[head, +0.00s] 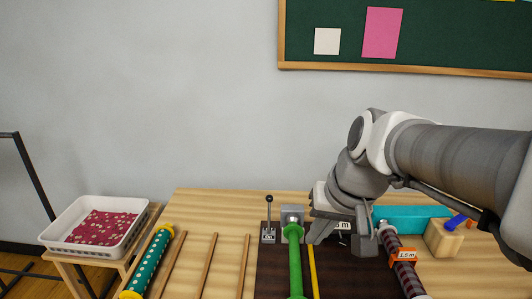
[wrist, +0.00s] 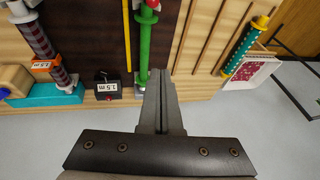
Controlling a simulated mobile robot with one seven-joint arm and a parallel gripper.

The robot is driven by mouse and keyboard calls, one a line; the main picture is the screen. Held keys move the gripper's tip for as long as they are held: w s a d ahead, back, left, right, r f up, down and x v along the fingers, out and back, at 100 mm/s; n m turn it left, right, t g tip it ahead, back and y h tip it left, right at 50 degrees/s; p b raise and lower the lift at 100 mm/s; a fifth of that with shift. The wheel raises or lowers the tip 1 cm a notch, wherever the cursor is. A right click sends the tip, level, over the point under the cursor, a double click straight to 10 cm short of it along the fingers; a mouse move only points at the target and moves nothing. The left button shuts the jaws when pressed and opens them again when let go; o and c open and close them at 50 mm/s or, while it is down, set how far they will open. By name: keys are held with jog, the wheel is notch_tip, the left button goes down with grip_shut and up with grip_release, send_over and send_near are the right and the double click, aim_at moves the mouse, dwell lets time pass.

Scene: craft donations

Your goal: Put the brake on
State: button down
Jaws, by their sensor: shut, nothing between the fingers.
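A lever (head: 269,222) with a black ball knob stands upright on a small grey base in the head view, at the back left corner of a dark board (head: 271,279). I take it for the brake. A grey metal block (head: 291,213) stands just right of it, at the end of a green roll (head: 295,262). My gripper (head: 316,236) is shut and empty, right of the lever and block and apart from the lever. In the wrist view my closed fingers (wrist: 165,85) reach beside the green roll's end; I cannot make out the lever there.
A black box (wrist: 107,85) labelled 1.5 m, a teal box (head: 415,218) and a dark patterned roll (head: 402,265) are right of my gripper in the head view. Thin wooden rods (head: 208,265), a teal dotted roll (head: 147,264) and a white basket (head: 93,240) are left.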

jog(key=w+a+f+m+y+b, duration=0.1)
jog(key=w+a+f+y+b, duration=0.15)
jog(key=w, duration=0.35)
jog(key=w+a+f+y+b, duration=0.1)
jog(key=w+f, duration=0.3)
jog(key=w, duration=0.1)
jog(key=m+t+y+b, duration=0.2)
jog(key=m+y+b, duration=0.25)
jog(key=y, duration=0.25)
send_near(269, 215)
jog(key=shift+n+h, duration=0.25)
jog(key=shift+n, duration=0.1)
jog(key=r, duration=0.1)
jog(key=a+r, duration=0.1)
jog(key=r, duration=0.1)
jog(key=s+a+r+b, duration=0.1)
jog(key=r, duration=0.1)
jog(key=shift+a, duration=0.25)
jog(key=w+d+f+m+t+y+b, duration=0.1)
jog(key=w+d+f+m+t+b, duration=0.1)
jog(key=w+d, duration=0.4)
jog(key=shift+w+d+f+m+t+y, duration=0.25)
jog(key=shift+w+f+m+t+y, duration=0.15)
jog(key=shift+f+m+t, duration=0.35)
jog(key=shift+f, duration=0.1)
jog(key=w+a+b, duration=0.1)
jog(key=a+b, duration=0.1)
jog(key=a, duration=0.7)
jog(key=shift+w+a, duration=0.2)
jog(key=shift+w, duration=0.1)
